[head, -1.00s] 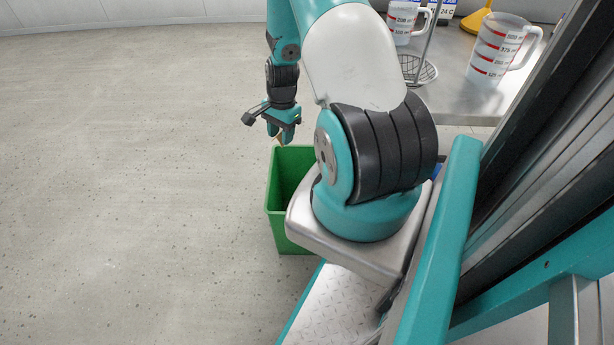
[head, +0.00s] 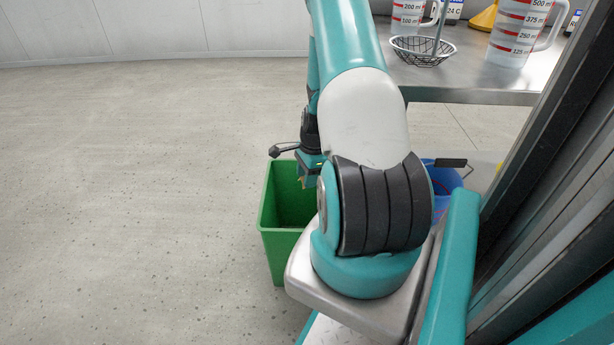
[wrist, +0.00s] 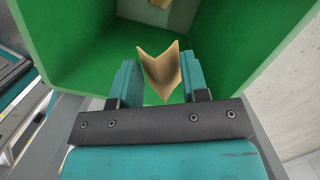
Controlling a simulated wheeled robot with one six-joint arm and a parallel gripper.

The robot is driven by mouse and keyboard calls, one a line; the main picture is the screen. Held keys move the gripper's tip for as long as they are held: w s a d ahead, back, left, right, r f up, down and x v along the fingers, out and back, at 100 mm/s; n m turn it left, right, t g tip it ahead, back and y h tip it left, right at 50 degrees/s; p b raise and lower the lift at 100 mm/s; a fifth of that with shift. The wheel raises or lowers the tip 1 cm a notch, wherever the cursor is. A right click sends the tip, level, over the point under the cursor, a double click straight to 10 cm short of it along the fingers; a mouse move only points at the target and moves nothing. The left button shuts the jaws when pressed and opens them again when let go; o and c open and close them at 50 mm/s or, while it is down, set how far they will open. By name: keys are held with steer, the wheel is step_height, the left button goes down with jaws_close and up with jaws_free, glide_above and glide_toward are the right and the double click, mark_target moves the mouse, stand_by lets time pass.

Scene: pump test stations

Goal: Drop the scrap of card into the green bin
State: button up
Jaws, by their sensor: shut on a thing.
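The scrap of card (wrist: 160,72) is a tan, folded piece between the fingertips of my gripper (wrist: 158,82) in the wrist view. My gripper is shut on it and points down at the open mouth of the green bin (wrist: 230,45). My arm hides the bin's right side. Another tan piece (wrist: 162,3) shows inside the bin at the top of the wrist view.
A blue bucket (head: 440,188) stands right of my arm, partly hidden. A steel table (head: 470,88) behind holds a wire basket (head: 422,50), measuring jugs (head: 515,38) and a yellow funnel (head: 484,17). The floor left of the bin is clear.

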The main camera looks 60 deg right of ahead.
step_height(320, 180, down, 2)
steer(key=shift+f+b, duration=0.25)
steer(key=shift+b, duration=0.55)
steer(key=shift+r, duration=0.1)
steer(key=o, duration=1)
steer(key=shift+c, duration=0.2)
step_height(320, 180, up, 17)
steer(key=s+d+p, duration=0.1)
steer(key=d+p, duration=0.1)
steer(key=p, duration=0.5)
steer(key=shift+s, duration=0.3)
